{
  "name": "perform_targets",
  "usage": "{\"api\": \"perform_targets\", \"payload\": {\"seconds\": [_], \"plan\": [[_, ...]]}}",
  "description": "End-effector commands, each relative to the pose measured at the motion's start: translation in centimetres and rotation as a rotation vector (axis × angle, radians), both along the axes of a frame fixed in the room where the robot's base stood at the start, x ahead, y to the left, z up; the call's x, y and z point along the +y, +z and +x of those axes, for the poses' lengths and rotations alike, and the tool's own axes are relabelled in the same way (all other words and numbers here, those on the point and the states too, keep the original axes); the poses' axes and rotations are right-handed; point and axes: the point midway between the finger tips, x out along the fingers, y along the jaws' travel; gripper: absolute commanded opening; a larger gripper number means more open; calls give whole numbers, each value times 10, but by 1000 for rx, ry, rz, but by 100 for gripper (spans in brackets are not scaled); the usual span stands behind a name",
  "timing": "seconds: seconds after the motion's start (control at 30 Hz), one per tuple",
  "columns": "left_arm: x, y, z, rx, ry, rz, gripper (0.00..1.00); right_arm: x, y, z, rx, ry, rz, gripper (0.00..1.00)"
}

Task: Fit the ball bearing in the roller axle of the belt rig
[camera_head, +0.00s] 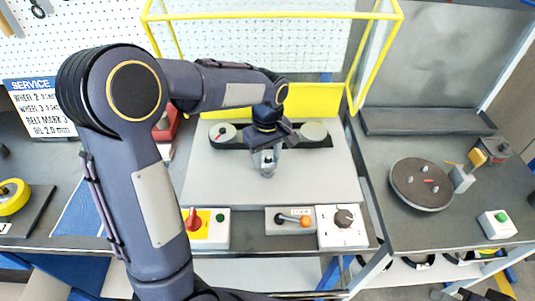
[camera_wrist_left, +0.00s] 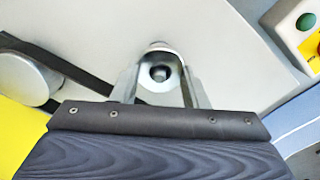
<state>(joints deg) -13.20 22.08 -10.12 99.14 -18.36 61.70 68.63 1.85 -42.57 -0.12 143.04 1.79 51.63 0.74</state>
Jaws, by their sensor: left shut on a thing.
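My left gripper (camera_head: 267,167) reaches down over the middle of the belt rig (camera_head: 205,182). In the left wrist view its two fingers (camera_wrist_left: 161,78) are shut on a small metal ring, the ball bearing (camera_wrist_left: 147,73), with a dark centre. The bearing is right at or above a round metal part behind it; whether it touches or sits in the roller axle cannot be told. The axle itself is mostly hidden by the gripper. My right gripper cannot be made out clearly.
A yellow guard frame (camera_head: 275,16) stands behind and above the rig. Along the front are a red switch (camera_head: 193,219), an orange-tipped lever (camera_head: 305,221) and a knob box (camera_head: 343,220). A dark disc (camera_head: 420,184) lies on the right table, beside a green-button box (camera_head: 498,225).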

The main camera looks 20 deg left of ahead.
Motion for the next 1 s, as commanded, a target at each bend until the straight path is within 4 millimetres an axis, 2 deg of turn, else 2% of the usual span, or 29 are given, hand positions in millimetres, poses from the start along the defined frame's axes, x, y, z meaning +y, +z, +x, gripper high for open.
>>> {"api": "perform_targets", "payload": {"seconds": [1.0], "plan": [[0,4,1,-1,0,-1,16,0,6,0,0,0,0,15]]}}
